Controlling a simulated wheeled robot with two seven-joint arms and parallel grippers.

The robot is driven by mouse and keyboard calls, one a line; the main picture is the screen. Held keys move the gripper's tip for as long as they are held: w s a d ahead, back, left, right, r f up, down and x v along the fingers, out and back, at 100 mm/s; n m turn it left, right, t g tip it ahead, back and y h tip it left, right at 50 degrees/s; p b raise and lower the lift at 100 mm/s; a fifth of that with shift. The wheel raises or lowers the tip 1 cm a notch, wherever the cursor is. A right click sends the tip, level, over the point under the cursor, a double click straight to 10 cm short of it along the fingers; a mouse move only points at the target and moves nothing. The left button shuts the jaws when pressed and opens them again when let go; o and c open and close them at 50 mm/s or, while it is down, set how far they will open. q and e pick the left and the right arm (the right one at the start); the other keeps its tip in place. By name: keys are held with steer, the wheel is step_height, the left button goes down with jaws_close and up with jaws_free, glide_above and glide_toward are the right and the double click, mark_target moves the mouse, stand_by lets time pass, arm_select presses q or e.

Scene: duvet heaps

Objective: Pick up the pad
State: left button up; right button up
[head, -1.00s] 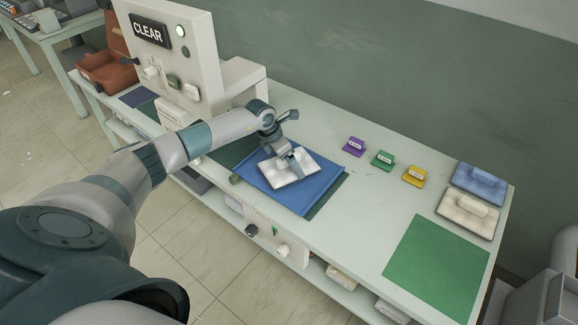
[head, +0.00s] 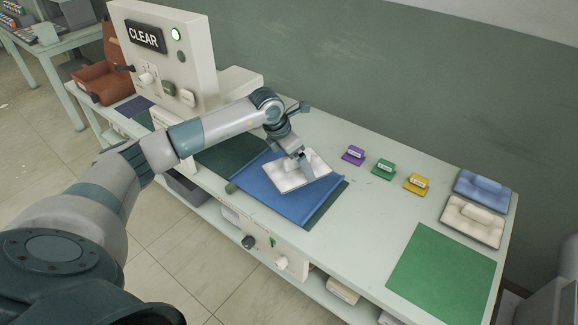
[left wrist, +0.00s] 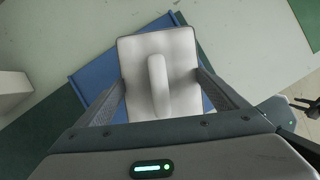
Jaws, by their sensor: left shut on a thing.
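The white pad (head: 286,177) is a rectangular plate with a raised, rounded bar along its middle. It is over the blue sheet (head: 290,203) on the bench and reaches past the sheet's back edge. It seems slightly raised, though the gap is hard to judge. My left gripper (head: 305,169) is shut on it from above. In the left wrist view the pad (left wrist: 178,58) sits between my two fingers, one at each long side, with its near end hidden by the gripper body. A dark pronged part (left wrist: 306,104), perhaps my right gripper, shows at that view's right edge.
Purple (head: 353,155), green (head: 383,168) and yellow (head: 417,184) labelled blocks stand right of the sheet. Blue (head: 482,190) and cream (head: 472,222) pads lie at the bench's right end, behind a green mat (head: 440,275). A panel reading CLEAR (head: 146,36) stands at left.

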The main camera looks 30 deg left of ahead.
mark_target(316, 173)
arm_select(q)
steer(key=d+r, duration=0.1)
steer(key=s+d+r+b, duration=0.1)
steer(key=d, duration=0.1)
steer(key=d+r, duration=0.1)
steer(key=d, duration=0.1)
steer(key=shift+s+d+b, duration=0.15)
steer(key=shift+s+b, duration=0.2)
steer(key=shift+s+d+r, duration=0.25)
steer(key=shift+d+r, duration=0.25)
steer(key=s+d+r+m+g+y, duration=0.1)
steer(key=s+d+m+g, duration=0.3)
steer(key=s+m, duration=0.5)
steer(key=s+d+r+m+g+y, duration=0.1)
steer(key=s+d+m+g, duration=0.3)
steer(key=m, duration=1.7)
steer(key=s+d+r, duration=0.1)
steer(key=s+d, duration=0.2)
steer(key=s, duration=0.3)
steer(key=shift+s+m+g, duration=0.25)
steer(key=shift+m+g, duration=0.05)
